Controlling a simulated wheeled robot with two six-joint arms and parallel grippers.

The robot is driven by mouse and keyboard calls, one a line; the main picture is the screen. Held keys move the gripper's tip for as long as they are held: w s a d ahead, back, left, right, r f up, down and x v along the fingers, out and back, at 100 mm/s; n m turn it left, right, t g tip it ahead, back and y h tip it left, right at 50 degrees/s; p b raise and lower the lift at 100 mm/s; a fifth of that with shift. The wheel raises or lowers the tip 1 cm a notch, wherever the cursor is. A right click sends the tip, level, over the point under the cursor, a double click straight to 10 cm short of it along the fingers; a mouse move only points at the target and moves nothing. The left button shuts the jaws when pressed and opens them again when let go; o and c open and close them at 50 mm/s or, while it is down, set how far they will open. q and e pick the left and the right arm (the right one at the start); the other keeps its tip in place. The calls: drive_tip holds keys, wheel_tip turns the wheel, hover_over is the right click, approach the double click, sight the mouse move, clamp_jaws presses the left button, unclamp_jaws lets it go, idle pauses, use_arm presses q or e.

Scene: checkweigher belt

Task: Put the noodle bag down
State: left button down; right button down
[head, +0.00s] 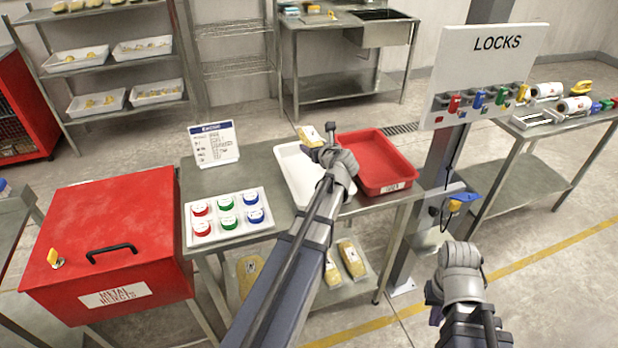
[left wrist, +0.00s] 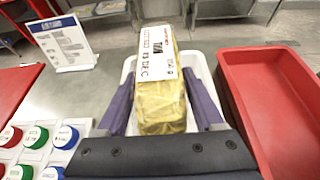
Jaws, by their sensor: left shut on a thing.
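The noodle bag (left wrist: 162,85) is a yellow pack with a white printed label. My left gripper (left wrist: 163,110) is shut on it, with one purple finger along each side. In the head view the noodle bag (head: 311,136) shows at the end of my left arm, above the white tray (head: 293,165). I cannot tell whether the bag touches the tray. My left gripper (head: 330,140) hides part of the tray.
A red tray (head: 372,187) stands right of the white tray. Left on the table (head: 262,160) are a holder (head: 199,236) with several coloured pots and a sign (head: 214,146). A red metal box (head: 110,235) stands at the left. A post with a LOCKS board (head: 490,60) rises at the right.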

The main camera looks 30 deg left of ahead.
use_arm(q)
drive_tip(key=shift+r, duration=0.15)
drive_tip(key=shift+f, duration=0.2)
drive_tip(key=b, duration=1)
hover_over(314, 183)
wheel_tip(314, 183, down, 10)
drive_tip(key=shift+w+r, duration=0.15)
drive_tip(key=shift+r, duration=0.05)
drive_tip(key=shift+f+b, duration=0.65)
unclamp_jaws()
